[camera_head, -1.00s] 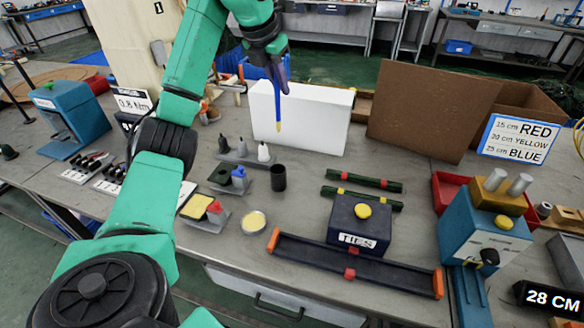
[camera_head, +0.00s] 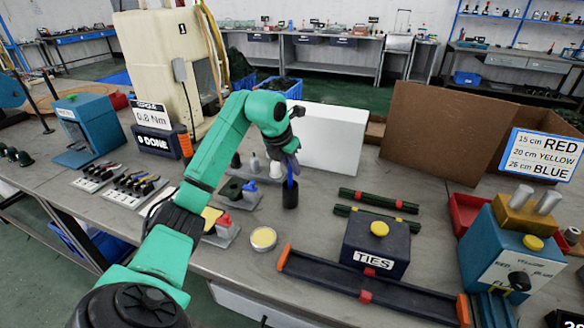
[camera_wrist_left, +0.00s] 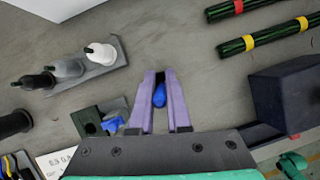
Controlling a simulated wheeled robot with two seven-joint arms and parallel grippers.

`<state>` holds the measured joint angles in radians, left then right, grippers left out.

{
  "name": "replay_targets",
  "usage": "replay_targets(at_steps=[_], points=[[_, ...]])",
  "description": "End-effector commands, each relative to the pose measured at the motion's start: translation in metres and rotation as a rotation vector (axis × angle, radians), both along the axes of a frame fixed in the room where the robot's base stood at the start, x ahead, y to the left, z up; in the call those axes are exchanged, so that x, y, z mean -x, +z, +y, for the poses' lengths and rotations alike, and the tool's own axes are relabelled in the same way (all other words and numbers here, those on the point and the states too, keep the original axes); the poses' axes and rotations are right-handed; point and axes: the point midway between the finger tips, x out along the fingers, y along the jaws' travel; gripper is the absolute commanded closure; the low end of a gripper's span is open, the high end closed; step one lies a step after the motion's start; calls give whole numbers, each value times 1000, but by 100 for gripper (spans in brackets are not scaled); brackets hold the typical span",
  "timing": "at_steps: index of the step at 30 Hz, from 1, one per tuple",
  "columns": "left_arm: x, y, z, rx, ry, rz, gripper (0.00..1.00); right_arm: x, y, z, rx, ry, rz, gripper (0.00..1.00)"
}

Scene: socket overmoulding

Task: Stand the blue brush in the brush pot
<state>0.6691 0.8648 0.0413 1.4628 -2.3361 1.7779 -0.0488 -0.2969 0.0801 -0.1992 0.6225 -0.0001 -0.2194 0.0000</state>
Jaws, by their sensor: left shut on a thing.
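The blue brush (camera_head: 291,178) is upright in my left gripper (camera_head: 289,166), whose purple fingers are shut on it. The black brush pot (camera_head: 290,197) stands on the bench directly below this gripper. The brush's lower end goes out of sight at the pot's mouth, so its tip is hidden and its depth cannot be told. In the left wrist view the brush's blue end (camera_wrist_left: 159,95) shows between the fingers (camera_wrist_left: 160,88); I cannot make out the pot there. My right gripper is not in view.
A round yellow tin (camera_head: 263,238) stands in front. The TIES box (camera_head: 374,247) and green bundles (camera_head: 378,200) lie to the right. A white block (camera_head: 330,138) stands behind.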

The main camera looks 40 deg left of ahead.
Motion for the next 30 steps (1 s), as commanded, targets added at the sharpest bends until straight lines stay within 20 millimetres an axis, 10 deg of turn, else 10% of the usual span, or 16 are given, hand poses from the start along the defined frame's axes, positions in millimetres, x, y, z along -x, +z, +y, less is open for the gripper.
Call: replay_targets(at_steps=[4,7,19,30], points=[[0,-4,0,-1,0,1,100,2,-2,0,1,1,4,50],[0,-3,0,-1,0,1,55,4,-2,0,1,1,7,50],[2,7,1,-2,1,-2,55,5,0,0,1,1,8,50],[40,93,-2,-3,1,-3,55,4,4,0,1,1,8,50]])
